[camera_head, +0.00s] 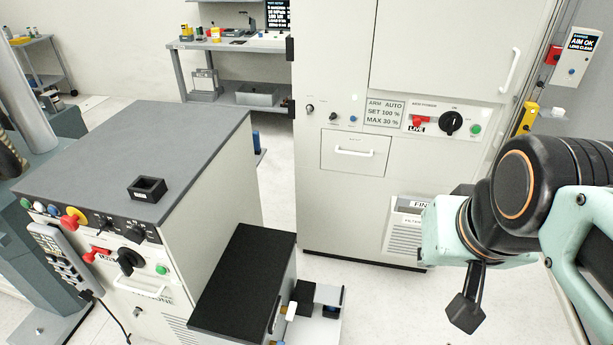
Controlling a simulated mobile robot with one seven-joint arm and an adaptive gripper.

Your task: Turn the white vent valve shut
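A small white handle (291,311), which looks like the vent valve, shows low on the right side of a black-topped cabinet (245,275). It is small and partly hidden by the cabinet edge, so I cannot tell its exact angle. My gripper (466,308) hangs at the right, with a dark fingertip pointing down. It is well to the right of the white handle and apart from it. The rest of the gripper is hidden behind my wrist, so its opening does not show. I see nothing held.
A grey-topped console (190,135) with a black tray (147,188), red and black switches stands at left. A tall white cabinet (340,225) with a dial stands behind. A low platform (328,294) with small dark and blue parts sits beside the handle. Floor (375,310) is clear between handle and gripper.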

